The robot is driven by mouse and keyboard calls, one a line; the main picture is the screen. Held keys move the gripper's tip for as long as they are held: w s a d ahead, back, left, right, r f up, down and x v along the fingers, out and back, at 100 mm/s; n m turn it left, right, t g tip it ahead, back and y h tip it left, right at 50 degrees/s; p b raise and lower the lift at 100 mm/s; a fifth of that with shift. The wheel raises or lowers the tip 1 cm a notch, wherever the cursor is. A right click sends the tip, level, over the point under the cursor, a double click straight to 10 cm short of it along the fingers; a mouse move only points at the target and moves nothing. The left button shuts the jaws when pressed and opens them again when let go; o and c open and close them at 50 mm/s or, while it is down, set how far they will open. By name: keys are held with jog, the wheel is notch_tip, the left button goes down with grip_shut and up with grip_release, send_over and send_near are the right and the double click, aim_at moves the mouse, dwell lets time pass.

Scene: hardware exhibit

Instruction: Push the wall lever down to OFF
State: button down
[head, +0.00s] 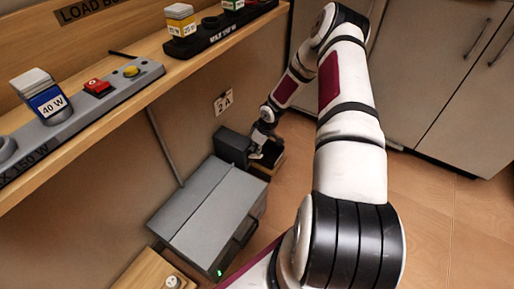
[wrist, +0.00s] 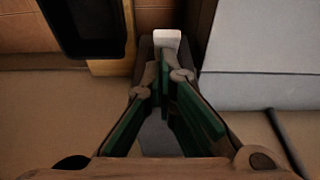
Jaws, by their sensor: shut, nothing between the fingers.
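The wall switch box (head: 232,146) is a dark grey housing low on the wall, behind the big grey cabinet. My gripper (head: 261,150) is right beside its front, small and partly hidden in the head view. In the wrist view my gripper (wrist: 167,72) has its green-padded fingers drawn together at the tips, with nothing held. A pale, white-ended piece (wrist: 167,38), perhaps the lever's end, shows just beyond the fingertips. I cannot tell whether they touch it. The lever's angle and any ON or OFF marking cannot be made out.
A grey cabinet (head: 208,209) with a green light stands close to my arm. A black open tray (wrist: 84,25) on a wooden block is near the fingers. A wooden shelf (head: 150,50) with load blocks runs along the wall. Open floor (head: 425,205) lies to the right.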

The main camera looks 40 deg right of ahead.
aim_at(261, 155)
jog(key=shift+s+d+f, duration=0.15)
jog(key=shift+s+f, duration=0.15)
jog(key=shift+s, duration=0.15)
dwell(0.6)
jog(key=shift+s+f, duration=0.1)
jog(key=shift+s, duration=0.05)
jog(key=t, duration=0.1)
jog(key=s+t+y, duration=0.1)
jog(key=t, duration=0.1)
jog(key=shift+d+f+b, duration=0.2)
jog(key=shift+f+b, duration=0.1)
jog(key=shift+f, duration=0.1)
jog(key=shift+s+f+t+y+b, duration=0.15)
jog(key=shift+f+t+y+b, duration=0.2)
jog(key=shift+t, duration=0.45)
jog(key=shift+s+d+f+b, duration=0.1)
jog(key=shift+s+f+b, duration=0.25)
jog(key=shift+f, duration=0.45)
jog(key=shift+s+d+f+b, duration=0.2)
jog(key=shift+f+b, duration=0.3)
jog(key=shift+f, duration=0.25)
jog(key=shift+s+d+f+b, duration=0.1)
jog(key=shift+s+f+b, duration=0.25)
jog(key=shift+f, duration=0.45)
jog(key=shift+w, duration=0.15)
jog(key=shift+w, duration=0.1)
